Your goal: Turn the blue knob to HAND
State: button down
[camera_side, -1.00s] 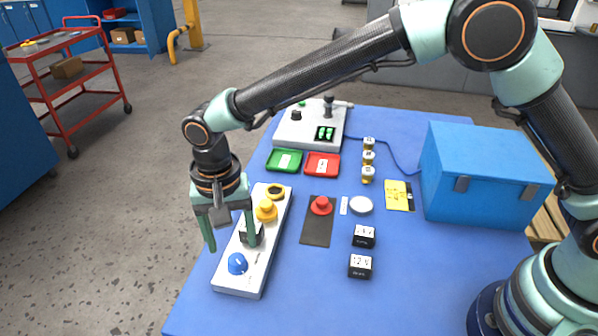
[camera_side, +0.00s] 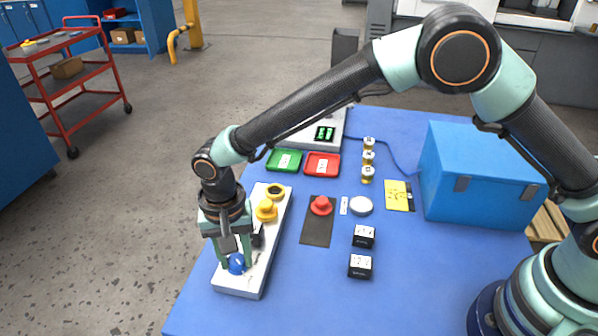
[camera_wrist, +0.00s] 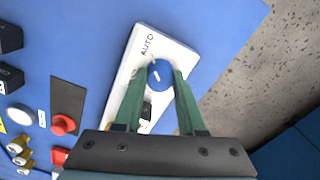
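The blue knob (camera_wrist: 159,74) sits on a white panel (camera_wrist: 176,47). A pale mark on its face tilts up and left, roughly toward the AUTO label (camera_wrist: 147,43) in the wrist view. No HAND label can be read. My gripper (camera_side: 236,264) is down at the knob in the side view. In the wrist view its green fingers (camera_wrist: 161,70) flank the knob on both sides, with no clear gap, and look shut on it. In the side view the knob (camera_side: 236,264) shows partly between the fingers.
A red button (camera_side: 321,206) on a dark plate stands to the right. A blue box (camera_side: 480,180) is at the far right. The front table is clear.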

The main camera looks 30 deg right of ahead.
jog(key=shift+n, duration=0.4)
jog(key=n, duration=0.2)
jog(key=shift+n, duration=0.4)
jog(key=n, duration=0.4)
jog(key=shift+r+n, duration=0.1)
jog(key=shift+n, duration=0.2)
jog(key=n, duration=0.4)
jog(key=shift+n, duration=1.8)
jog(key=c, duration=0.5)
grip_release()
